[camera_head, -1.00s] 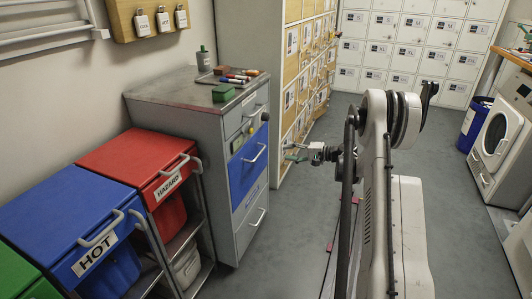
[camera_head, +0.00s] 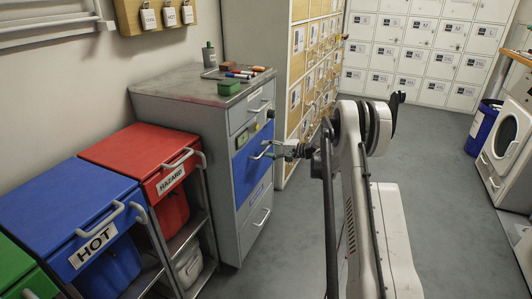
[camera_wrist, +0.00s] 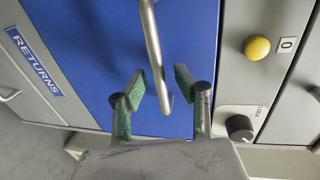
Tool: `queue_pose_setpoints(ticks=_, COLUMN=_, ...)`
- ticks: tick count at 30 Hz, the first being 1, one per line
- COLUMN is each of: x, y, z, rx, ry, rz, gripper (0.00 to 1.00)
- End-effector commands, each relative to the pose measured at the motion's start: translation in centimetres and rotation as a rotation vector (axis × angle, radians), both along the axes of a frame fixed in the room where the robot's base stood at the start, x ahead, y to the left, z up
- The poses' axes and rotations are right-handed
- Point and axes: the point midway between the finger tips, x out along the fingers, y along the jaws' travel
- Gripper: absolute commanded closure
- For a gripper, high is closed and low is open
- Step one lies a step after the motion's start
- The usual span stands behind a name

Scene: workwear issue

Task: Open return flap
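The return flap (camera_head: 252,163) is the blue front panel of the grey cabinet, and it looks closed. In the wrist view the blue panel (camera_wrist: 85,40) fills the middle, with a "RETURNS" label (camera_wrist: 33,62) on the grey strip beside it. A metal bar handle (camera_wrist: 153,50) runs across the panel. My gripper (camera_wrist: 163,80) is open, its two green-padded fingers on either side of the end part of the handle. In the head view my gripper (camera_head: 268,151) is at the blue panel's handle. I cannot tell whether a finger touches the bar.
A yellow button (camera_wrist: 256,48) and a dark knob (camera_wrist: 239,128) labelled "LOCK" are on the grey panel beside the flap. Red (camera_head: 130,146) and blue (camera_head: 60,200) lidded bins stand left of the cabinet (camera_head: 180,100). Open floor (camera_head: 430,160) lies to the right.

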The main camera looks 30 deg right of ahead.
Motion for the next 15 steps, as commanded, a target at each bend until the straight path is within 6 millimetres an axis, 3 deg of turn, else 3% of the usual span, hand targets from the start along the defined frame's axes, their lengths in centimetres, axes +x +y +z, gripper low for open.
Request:
queue_pose_setpoints(ticks=11, x=0.48, y=0.35, z=-0.08, rx=0.000, ry=0.000, rz=-0.001, gripper=0.70)
queue_pose_setpoints(ticks=15, x=0.47, y=0.35, z=-0.08, rx=0.000, ry=0.000, rz=-0.001, gripper=0.86)
